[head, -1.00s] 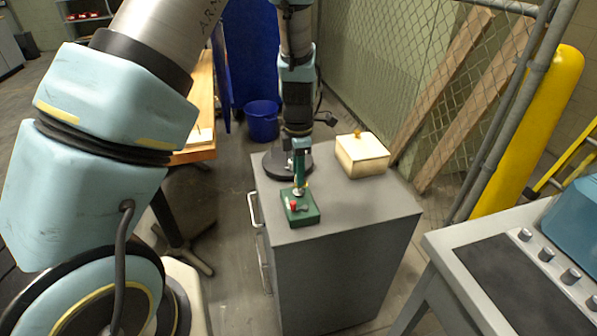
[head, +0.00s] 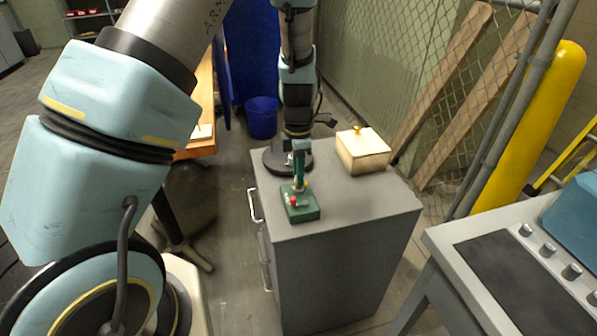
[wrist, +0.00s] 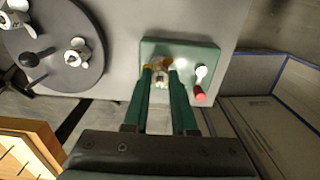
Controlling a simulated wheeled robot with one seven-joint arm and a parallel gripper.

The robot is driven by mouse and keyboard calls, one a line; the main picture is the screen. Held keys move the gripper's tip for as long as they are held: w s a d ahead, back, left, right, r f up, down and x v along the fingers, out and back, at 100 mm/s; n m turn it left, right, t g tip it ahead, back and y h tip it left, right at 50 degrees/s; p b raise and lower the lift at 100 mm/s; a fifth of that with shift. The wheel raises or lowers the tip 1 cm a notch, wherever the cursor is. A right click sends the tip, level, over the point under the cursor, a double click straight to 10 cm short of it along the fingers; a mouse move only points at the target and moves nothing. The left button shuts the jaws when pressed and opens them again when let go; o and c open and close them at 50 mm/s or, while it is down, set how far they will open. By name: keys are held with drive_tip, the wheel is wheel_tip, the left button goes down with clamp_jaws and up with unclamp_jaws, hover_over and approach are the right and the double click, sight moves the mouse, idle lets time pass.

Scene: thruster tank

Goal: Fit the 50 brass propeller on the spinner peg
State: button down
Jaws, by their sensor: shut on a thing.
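The brass propeller (wrist: 151,69) is between the fingertips of my gripper (wrist: 161,76), which is shut on it. My fingers partly hide it. The green spinner box (wrist: 207,58) lies directly beneath, on the grey cabinet top, with a red knob (wrist: 199,93) and a pale lever on its right side. The peg is hidden behind the propeller and fingers, so I cannot tell whether the propeller is around it. In the head view my gripper (head: 300,184) points down at the back part of the green box (head: 303,213).
A round black stand (wrist: 59,52) with pale propellers and a dark one is left of the box in the wrist view. A cream box (head: 362,152) with a brass knob sits at the cabinet's (head: 345,205) back right. The cabinet top's front right is clear.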

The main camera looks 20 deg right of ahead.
drive_tip(key=shift+f, duration=0.2)
drive_tip(key=c, duration=0.6)
unclamp_jaws()
drive_tip(key=shift+c, duration=0.2)
drive_tip(key=shift+r, duration=0.1)
wheel_tip(320, 180, up, 15)
drive_tip(key=p, duration=0.3)
drive_tip(key=shift+f, duration=0.2)
idle(0.4)
